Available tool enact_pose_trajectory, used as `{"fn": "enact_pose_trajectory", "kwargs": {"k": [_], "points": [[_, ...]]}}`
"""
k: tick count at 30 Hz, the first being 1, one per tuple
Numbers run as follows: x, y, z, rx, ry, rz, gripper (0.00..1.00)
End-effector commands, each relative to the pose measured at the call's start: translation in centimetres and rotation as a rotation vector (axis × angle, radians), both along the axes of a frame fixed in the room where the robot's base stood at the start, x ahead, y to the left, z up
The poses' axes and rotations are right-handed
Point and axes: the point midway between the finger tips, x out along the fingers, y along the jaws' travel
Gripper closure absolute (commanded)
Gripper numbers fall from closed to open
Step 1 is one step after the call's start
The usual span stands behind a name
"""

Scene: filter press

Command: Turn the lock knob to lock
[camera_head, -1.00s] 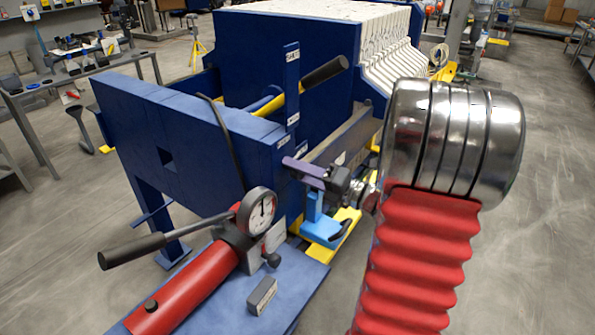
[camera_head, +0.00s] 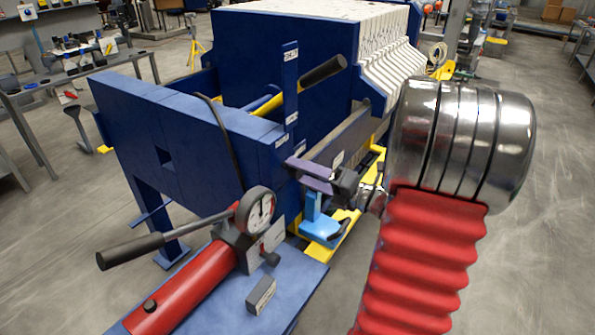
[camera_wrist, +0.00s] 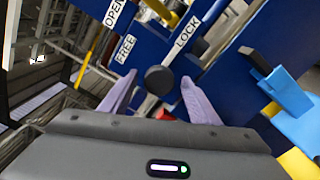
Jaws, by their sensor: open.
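In the wrist view a round black knob (camera_wrist: 159,80) faces me on a dark blue surface. White labels reading OPEN (camera_wrist: 114,13), FREE (camera_wrist: 124,48) and LOCK (camera_wrist: 187,33) are around it. My gripper (camera_wrist: 160,98) is open, its two lavender fingers on either side of the knob in the picture. I cannot tell whether they touch it. In the head view my gripper (camera_head: 311,176) is beside the near end of the dark blue frame (camera_head: 185,150), and the knob cannot be made out there.
A light blue bracket (camera_head: 318,226) stands just below my gripper. A lever with a black grip (camera_head: 323,69) sticks out above. A red pump (camera_head: 180,295) with a gauge (camera_head: 256,206) and long black handle is at the lower left. Open floor lies at the right.

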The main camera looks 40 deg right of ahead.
Motion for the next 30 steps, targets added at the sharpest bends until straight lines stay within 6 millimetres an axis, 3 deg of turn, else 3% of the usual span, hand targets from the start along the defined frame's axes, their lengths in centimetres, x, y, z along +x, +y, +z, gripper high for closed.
{"fn": "enact_pose_trajectory", "kwargs": {"k": [21,30], "points": [[-9.0,-3.2,0.0,0.0,0.0,-0.004,0.44],[-10.9,-3.7,-0.1,0.0,0.001,0.0,0.44]]}}
